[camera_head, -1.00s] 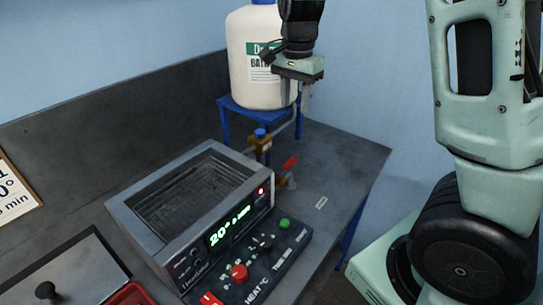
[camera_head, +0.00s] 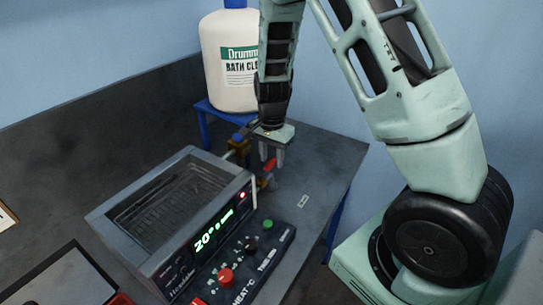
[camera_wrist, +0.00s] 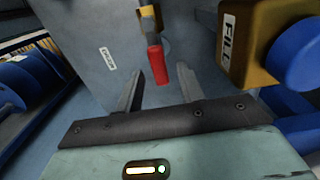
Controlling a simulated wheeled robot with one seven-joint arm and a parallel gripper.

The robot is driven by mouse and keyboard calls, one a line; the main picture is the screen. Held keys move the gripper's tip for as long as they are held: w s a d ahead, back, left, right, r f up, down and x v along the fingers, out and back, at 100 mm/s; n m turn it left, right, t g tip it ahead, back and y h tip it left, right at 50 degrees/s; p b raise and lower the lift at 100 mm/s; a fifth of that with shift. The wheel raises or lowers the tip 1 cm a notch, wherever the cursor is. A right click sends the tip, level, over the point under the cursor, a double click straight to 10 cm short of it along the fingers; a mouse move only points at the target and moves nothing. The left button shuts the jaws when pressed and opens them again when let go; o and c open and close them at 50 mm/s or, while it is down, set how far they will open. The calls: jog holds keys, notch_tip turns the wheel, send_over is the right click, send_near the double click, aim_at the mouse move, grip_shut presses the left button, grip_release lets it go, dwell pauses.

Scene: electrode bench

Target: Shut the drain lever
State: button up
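The drain lever (camera_head: 269,165) is a small red handle on a brass valve at the right end of the metal bath. It also shows in the wrist view (camera_wrist: 156,65), where its red grip points down toward the space between my fingers. My gripper (camera_head: 272,160) is above and around the lever's height in the head view, partly covering the valve. In the wrist view my gripper (camera_wrist: 158,85) has its two fingers spread apart, with nothing clamped between them. I cannot tell whether either finger touches the lever.
A brass fill valve (camera_wrist: 240,45) with a blue knob is close on the right in the wrist view. The bath (camera_head: 165,205), its control panel (camera_head: 240,265) and a large white bottle (camera_head: 228,85) on a blue stand are near.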

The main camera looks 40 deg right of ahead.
jog(key=shift+f, duration=0.3)
grip_shut()
